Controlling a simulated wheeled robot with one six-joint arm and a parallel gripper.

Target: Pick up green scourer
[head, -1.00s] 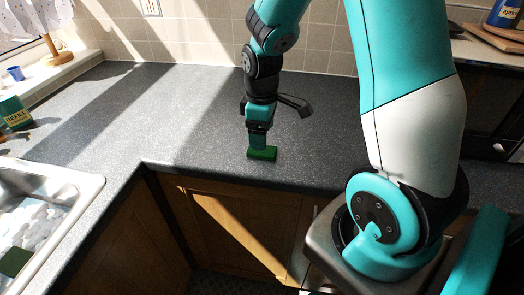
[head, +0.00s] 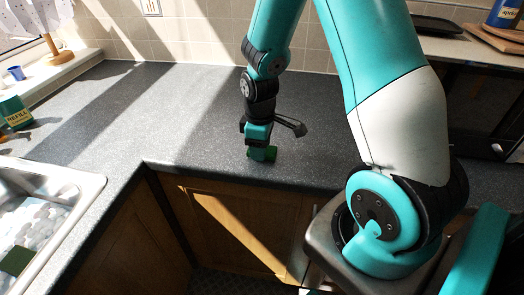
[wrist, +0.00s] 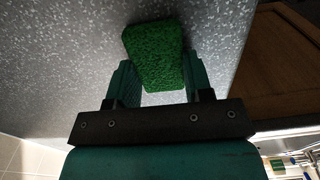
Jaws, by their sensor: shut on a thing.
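The green scourer (wrist: 156,55) is a small rough block. In the wrist view it lies between my two fingers, and my gripper (wrist: 158,80) is shut on it. In the head view the scourer (head: 271,154) shows at the end of my gripper (head: 262,153), by the front edge of the grey worktop. My fingers hide part of it there. I cannot tell whether the scourer still touches the worktop.
The grey speckled worktop (head: 200,120) is clear around my gripper. A sink (head: 85,185) with another green piece (head: 16,261) in it is at the left. A green refill box (head: 14,110) and a blue cup (head: 16,73) stand at the far left.

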